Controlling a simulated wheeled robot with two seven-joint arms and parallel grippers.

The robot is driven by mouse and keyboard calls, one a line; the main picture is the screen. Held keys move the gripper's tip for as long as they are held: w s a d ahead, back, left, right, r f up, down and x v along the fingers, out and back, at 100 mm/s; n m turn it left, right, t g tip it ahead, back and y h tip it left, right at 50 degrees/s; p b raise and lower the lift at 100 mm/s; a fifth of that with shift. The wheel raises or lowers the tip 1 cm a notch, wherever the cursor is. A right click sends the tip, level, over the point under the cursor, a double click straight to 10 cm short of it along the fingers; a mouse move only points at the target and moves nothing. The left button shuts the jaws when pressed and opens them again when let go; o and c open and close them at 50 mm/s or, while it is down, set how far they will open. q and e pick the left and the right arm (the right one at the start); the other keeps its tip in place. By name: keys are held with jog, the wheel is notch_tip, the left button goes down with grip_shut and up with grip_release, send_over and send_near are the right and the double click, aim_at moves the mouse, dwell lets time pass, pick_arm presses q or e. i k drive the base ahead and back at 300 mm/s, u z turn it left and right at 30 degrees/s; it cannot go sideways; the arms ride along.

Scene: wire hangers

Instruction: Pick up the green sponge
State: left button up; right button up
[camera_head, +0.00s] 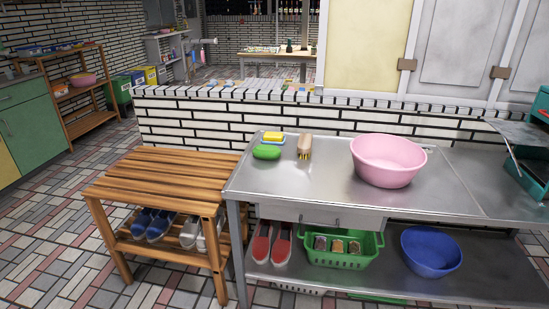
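The green sponge (266,152) is a rounded green block lying near the back left corner of the steel table (330,190). A yellow block (273,137) on a small light dish sits just behind it. A brown brush (304,146) lies to its right, apart from it. Nothing covers the sponge. Neither of my grippers shows in the head view.
A pink basin (388,160) stands on the table right of the brush. A wooden slatted rack (160,174) with shoes adjoins the table's left side. A low brick wall (220,125) runs behind. A blue basin (430,251) and a green basket (341,258) occupy the lower shelf. The table's front middle is clear.

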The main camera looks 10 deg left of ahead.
aim_at(266, 152)
jog(key=z, duration=0.5)
jog(key=k, duration=1.15)
jog(key=u, duration=0.6)
jog(key=i, duration=0.85)
jog(key=u, duration=0.6)
jog(key=i, duration=1.1)
jog(key=z, duration=1)
jog(key=i, duration=0.55)
jog(key=z, duration=0.6)
